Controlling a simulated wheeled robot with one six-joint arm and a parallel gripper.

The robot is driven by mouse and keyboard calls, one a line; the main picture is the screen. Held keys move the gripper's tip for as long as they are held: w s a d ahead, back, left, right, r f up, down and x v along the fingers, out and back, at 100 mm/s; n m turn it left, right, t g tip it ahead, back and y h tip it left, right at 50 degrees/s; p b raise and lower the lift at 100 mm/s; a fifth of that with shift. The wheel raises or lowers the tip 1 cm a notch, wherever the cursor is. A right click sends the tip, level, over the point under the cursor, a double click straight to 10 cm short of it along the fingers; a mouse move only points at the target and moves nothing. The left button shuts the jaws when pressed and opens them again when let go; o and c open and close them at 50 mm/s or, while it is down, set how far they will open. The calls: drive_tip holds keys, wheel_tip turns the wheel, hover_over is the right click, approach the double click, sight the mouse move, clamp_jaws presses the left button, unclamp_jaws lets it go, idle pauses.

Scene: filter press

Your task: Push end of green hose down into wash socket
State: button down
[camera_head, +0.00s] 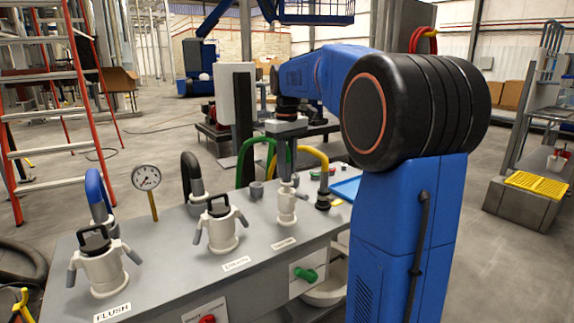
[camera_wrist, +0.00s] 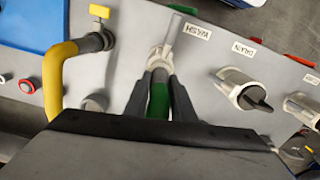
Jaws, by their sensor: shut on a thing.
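The green hose (camera_head: 245,160) arches up from the bench behind my gripper. In the wrist view the green hose (camera_wrist: 158,100) shows between the two dark fingers, with its end toward the pale wash socket. My gripper (camera_head: 286,175) points down over the wash socket and is shut on the green hose; its fingers also show in the wrist view (camera_wrist: 159,90). The wash socket (camera_head: 286,208) is a white fitting on the grey bench, beside the WASH label (camera_wrist: 196,30). The hose end is at or just above the socket mouth; I cannot tell how deep it sits.
Two white sockets with black handled caps, drain (camera_head: 221,235) and flush (camera_head: 103,270), stand to the left. The yellow hose (camera_head: 316,160) rises close by on the right. A gauge (camera_head: 146,178), black hose (camera_head: 188,175) and blue tray (camera_head: 346,188) are also on the bench.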

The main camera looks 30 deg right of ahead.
drive_tip(key=shift+f, duration=0.8)
drive_tip(key=c, duration=1.4)
unclamp_jaws()
drive_tip(key=shift+r, duration=0.1)
wheel_tip(320, 180, up, 17)
drive_tip(key=shift+r, duration=0.1)
drive_tip(key=s+a+f+m+t, duration=0.1)
drive_tip(key=s+a+f, duration=0.45)
drive_tip(key=s, duration=0.25)
drive_tip(key=s+a+f+t, duration=0.1)
drive_tip(key=s+a+f, duration=0.4)
drive_tip(key=s+f, duration=0.25)
drive_tip(key=s+a+f+t, duration=0.1)
drive_tip(key=s+a+f, duration=0.1)
drive_tip(key=s+f, duration=0.5)
drive_tip(key=s+a+f+m+t, duration=0.1)
drive_tip(key=s+a+f, duration=0.2)
drive_tip(key=s+f, duration=0.4)
wheel_tip(320, 180, down, 5)
drive_tip(key=shift+s+a+r+t, duration=0.1)
drive_tip(key=shift+s+a+t, duration=0.05)
drive_tip(key=shift+s+t, duration=0.25)
